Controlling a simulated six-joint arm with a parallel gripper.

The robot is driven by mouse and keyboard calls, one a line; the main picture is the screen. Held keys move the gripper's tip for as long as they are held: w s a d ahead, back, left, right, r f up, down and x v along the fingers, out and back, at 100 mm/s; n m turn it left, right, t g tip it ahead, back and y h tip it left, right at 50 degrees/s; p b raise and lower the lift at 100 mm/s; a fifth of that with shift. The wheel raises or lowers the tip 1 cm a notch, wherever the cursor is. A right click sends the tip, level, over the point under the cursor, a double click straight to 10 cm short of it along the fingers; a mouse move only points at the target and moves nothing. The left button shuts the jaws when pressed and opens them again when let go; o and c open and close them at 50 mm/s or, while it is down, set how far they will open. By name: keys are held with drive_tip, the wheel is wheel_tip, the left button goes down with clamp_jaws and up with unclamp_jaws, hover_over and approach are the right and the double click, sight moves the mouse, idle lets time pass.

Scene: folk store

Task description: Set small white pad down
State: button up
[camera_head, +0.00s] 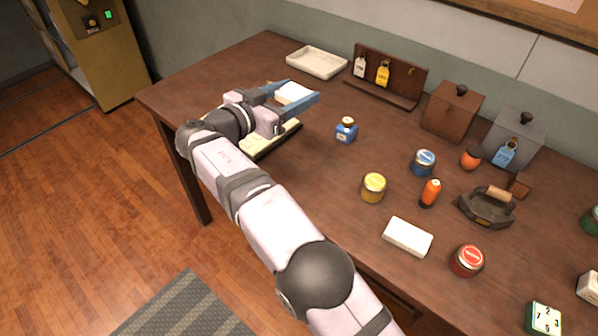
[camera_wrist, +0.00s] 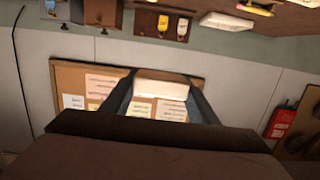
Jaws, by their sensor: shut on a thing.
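The small white pad (camera_head: 292,94) is held between the blue fingers of my gripper (camera_head: 295,97), over the left back part of the table. In the wrist view the pad (camera_wrist: 160,89) lies across between the fingertips of my gripper (camera_wrist: 158,95). The height of the pad above the wooden table (camera_head: 310,170) is hard to tell. A cream, flat item (camera_head: 268,140) lies on the table below my gripper, partly hidden by it. A white shallow tray (camera_head: 317,63) stands behind the pad; it also shows in the wrist view (camera_wrist: 227,21).
A wooden rack (camera_head: 400,78) with tags stands at the back. A blue bottle (camera_head: 346,131) is right of my gripper. A yellow jar (camera_head: 373,187), a white block (camera_head: 407,236) and an iron (camera_head: 486,207) stand further right. Table between rack and blue bottle is clear.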

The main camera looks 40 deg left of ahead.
drive_tip(key=b, duration=1)
hover_over(295, 165)
wheel_tip(295, 165, down, 11)
drive_tip(key=shift+d+f, duration=0.1)
drive_tip(key=shift+f, duration=0.05)
drive_tip(key=shift+f+p, duration=0.45)
drive_tip(key=shift+f, duration=2.3)
drive_tip(key=shift+f+b, duration=0.5)
drive_tip(key=shift+f, duration=1.5)
drive_tip(key=shift+f+b, duration=0.25)
drive_tip(key=shift+b, duration=0.15)
drive_tip(key=o, duration=1)
drive_tip(key=p, duration=0.3)
drive_tip(key=shift+r, duration=0.3)
